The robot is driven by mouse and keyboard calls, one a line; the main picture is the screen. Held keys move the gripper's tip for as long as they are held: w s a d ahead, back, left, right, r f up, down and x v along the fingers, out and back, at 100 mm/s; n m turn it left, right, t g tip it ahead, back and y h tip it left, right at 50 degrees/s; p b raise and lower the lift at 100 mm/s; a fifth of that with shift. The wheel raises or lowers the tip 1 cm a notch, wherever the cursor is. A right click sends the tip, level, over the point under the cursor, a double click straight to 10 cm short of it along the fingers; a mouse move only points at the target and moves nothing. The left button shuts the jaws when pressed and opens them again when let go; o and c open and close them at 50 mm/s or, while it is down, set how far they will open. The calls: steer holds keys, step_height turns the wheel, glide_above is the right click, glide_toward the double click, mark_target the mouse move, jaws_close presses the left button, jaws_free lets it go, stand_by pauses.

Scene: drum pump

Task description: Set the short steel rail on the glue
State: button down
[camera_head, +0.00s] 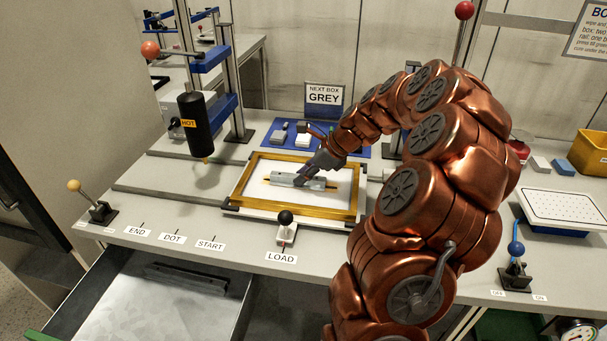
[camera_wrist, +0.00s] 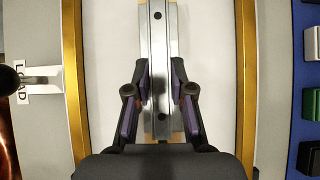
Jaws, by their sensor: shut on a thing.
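The short steel rail (camera_wrist: 159,60) is a bright grooved bar with dark holes. In the head view the rail (camera_head: 284,179) is over the white bed inside the amber frame (camera_head: 240,205). My gripper (camera_wrist: 160,88) has a finger on each side of the rail and is shut on it. In the head view my gripper (camera_head: 312,170) is at the rail's middle.
A black HOT dispenser (camera_head: 198,124) hangs left of the frame. A black-knobbed LOAD lever (camera_head: 285,222) stands at the front. A blue mat (camera_head: 275,149) with small blocks lies behind the frame. A yellow bin (camera_head: 590,152) is at the right.

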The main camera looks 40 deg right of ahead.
steer(key=c, duration=1)
jaws_free()
steer(key=shift+r, duration=0.1)
steer(key=shift+b+v, duration=0.65)
steer(key=shift+v, duration=5.35)
